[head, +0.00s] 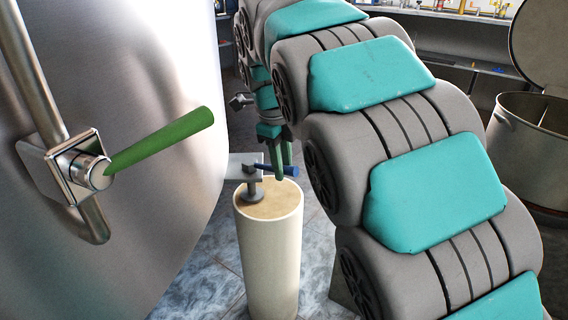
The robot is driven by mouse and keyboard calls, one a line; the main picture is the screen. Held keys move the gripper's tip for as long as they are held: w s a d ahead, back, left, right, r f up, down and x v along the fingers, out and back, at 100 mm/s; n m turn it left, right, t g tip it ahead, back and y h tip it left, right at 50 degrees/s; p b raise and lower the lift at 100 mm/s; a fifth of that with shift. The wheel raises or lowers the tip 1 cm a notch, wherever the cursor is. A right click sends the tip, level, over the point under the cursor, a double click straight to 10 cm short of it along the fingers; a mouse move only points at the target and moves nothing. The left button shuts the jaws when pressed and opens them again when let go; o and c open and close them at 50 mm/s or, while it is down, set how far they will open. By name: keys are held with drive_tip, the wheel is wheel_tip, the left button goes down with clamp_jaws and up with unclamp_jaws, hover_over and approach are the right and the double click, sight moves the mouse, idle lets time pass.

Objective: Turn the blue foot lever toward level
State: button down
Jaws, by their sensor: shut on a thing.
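The blue foot lever (288,171) sticks out to the right from a small metal valve (254,190) on top of a cream cylindrical post (270,244). It looks close to level, tipped slightly down to the right. My gripper (281,172) reaches down from the end of my teal and grey arm, and its green fingers are shut on the blue lever near its middle. The fingers partly cover the lever, and my arm hides what lies behind to the right.
A large steel tank (150,230) fills the left side, with a green-handled valve (160,141) on its wall. An open steel vessel (530,140) stands at the right. Shelves with small items (470,10) line the back. Tiled floor (205,285) shows beside the post.

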drive_tip(key=c, duration=0.6)
unclamp_jaws()
drive_tip(key=shift+a, duration=0.2)
drive_tip(key=shift+c, duration=0.2)
drive_tip(key=shift+r, duration=0.1)
wheel_tip(320, 180, up, 8)
drive_tip(key=s, duration=0.1)
drive_tip(key=shift+s+a+f, duration=0.15)
drive_tip(key=shift+a+f, duration=0.1)
drive_tip(key=shift+a, duration=0.05)
drive_tip(key=shift+c, duration=0.4)
